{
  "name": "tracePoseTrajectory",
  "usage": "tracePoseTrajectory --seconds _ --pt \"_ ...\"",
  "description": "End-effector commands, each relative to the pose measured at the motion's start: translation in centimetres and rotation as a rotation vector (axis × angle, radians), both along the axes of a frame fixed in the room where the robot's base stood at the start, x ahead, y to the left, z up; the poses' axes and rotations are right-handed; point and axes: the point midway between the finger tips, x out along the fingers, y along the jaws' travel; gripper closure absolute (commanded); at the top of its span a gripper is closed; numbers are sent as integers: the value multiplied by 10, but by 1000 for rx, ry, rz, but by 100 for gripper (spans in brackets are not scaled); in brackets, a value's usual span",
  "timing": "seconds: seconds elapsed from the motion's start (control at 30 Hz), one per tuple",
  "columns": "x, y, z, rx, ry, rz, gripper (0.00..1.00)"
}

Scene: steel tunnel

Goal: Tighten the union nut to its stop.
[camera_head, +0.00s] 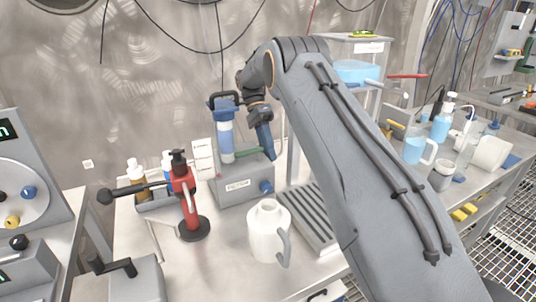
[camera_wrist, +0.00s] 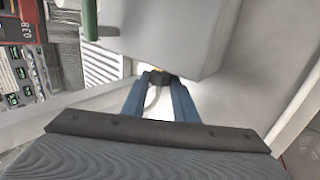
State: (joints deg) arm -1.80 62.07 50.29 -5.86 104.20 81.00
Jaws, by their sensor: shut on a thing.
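My gripper (camera_head: 266,146) reaches down at the right side of a grey bench unit (camera_head: 240,192) that carries a clear column with blue ends (camera_head: 225,130). In the wrist view my gripper's two blue fingers (camera_wrist: 160,78) converge on a small dark round piece with a yellowish spot, which I take to be the union nut (camera_wrist: 160,74). The fingers are shut on it, one on each side. Most of the nut is hidden, and its threads and stop do not show. In the head view the nut cannot be made out behind the fingers.
A green lever (camera_head: 247,153) sticks out beside my fingertips. A white jug (camera_head: 268,232) and a red dispenser stand (camera_head: 185,195) are in front. A ribbed tray (camera_head: 308,218) lies to the right. Bottles and a beaker (camera_head: 414,148) stand farther right.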

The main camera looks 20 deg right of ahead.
Motion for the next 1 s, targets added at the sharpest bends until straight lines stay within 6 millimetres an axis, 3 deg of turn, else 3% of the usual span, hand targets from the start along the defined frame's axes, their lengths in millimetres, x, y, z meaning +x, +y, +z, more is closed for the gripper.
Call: tracePoseTrajectory --seconds 0.23,0.27,0.37,0.73,1.0 --pt "0 0 0 1 -1 1 96" --pt "0 0 0 1 -1 1 69" --pt "0 0 0 1 -1 1 55" --pt "0 0 6 0 -1 0 55" --pt "1 0 49 1 -4 0 55"
